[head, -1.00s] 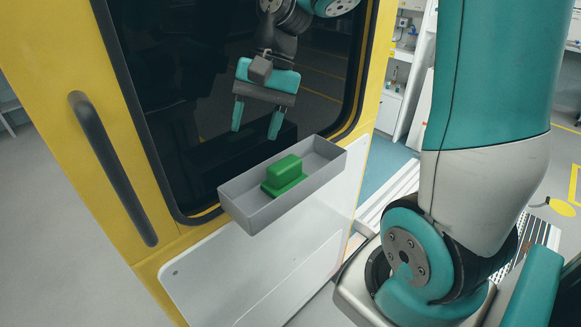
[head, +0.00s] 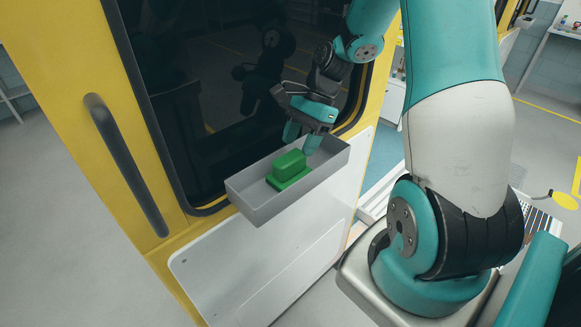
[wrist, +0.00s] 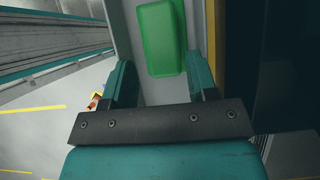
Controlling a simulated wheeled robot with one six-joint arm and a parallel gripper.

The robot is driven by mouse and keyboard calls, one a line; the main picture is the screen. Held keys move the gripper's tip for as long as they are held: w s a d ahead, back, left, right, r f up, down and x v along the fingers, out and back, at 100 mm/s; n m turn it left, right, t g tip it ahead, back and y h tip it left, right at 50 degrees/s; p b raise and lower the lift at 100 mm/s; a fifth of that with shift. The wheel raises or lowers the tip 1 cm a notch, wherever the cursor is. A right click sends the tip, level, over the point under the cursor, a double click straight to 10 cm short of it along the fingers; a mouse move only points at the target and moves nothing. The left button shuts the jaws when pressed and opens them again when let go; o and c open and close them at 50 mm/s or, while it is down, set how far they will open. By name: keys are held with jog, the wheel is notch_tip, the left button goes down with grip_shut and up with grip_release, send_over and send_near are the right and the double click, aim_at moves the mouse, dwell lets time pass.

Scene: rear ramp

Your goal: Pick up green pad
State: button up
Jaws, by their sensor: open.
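The green pad (head: 289,169) has a block-shaped grip on a wider flat base. It lies in a grey open tray (head: 258,216) fixed to the yellow door panel. My gripper (head: 302,143) is open and empty, at the tray's far right part, just above and behind the pad. I cannot tell the exact height of the fingertips above the tray floor.
A dark window (head: 200,110) stands right behind the tray. A black vertical handle (head: 126,165) is on the yellow door (head: 60,90) to the left. A white panel (head: 260,275) lies below the tray.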

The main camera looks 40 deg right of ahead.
aim_at(293, 155)
jog(key=shift+p+x, duration=1.05)
jog(key=shift+x, duration=1.95)
jog(key=shift+w, duration=0.15)
jog(key=c, duration=0.8)
jog(key=shift+r, duration=0.1)
notch_tip(293, 155, up, 20)
jog(key=b, duration=0.1)
